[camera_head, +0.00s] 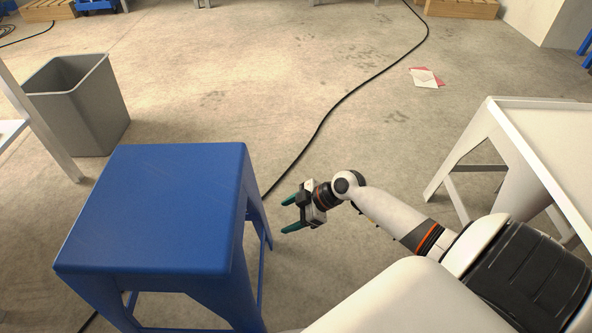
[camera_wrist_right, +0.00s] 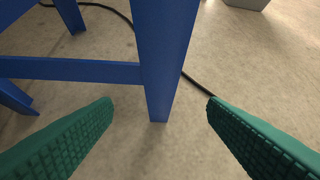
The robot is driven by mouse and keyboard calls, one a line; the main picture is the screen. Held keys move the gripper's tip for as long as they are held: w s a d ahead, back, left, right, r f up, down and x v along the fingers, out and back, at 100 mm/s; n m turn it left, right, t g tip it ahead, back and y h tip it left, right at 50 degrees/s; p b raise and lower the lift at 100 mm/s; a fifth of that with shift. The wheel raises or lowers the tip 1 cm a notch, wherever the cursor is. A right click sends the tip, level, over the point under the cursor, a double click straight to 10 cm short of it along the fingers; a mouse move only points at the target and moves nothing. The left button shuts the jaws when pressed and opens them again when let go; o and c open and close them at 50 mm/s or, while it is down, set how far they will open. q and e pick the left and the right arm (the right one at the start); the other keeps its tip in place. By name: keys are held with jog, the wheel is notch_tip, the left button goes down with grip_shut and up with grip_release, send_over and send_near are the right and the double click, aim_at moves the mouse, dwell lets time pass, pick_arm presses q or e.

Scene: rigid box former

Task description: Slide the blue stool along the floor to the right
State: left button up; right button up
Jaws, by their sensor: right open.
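The blue stool (camera_head: 160,210) stands upright on the floor at the lower left of the head view, with a flat square seat and splayed legs. My right gripper (camera_head: 283,215) is open and empty, just right of the stool and below seat height, with its green fingers pointing left at it. In the right wrist view a blue stool leg (camera_wrist_right: 167,60) lies between and beyond the two open green fingers (camera_wrist_right: 160,125). A gap shows between the fingers and the leg. My left gripper is not in view.
A grey bin (camera_head: 85,105) stands behind the stool at left. A black cable (camera_head: 330,115) runs along the floor past the stool. A white table or stool (camera_head: 510,140) stands at right. Red and white papers (camera_head: 427,78) lie on the floor. The middle floor is open.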

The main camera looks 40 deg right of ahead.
aim_at(267, 226)
jog(key=b+x, duration=0.5)
jog(key=x, duration=0.4)
jog(key=shift+w+a+f, duration=0.2)
jog(key=shift+a+f, duration=0.05)
grip_shut()
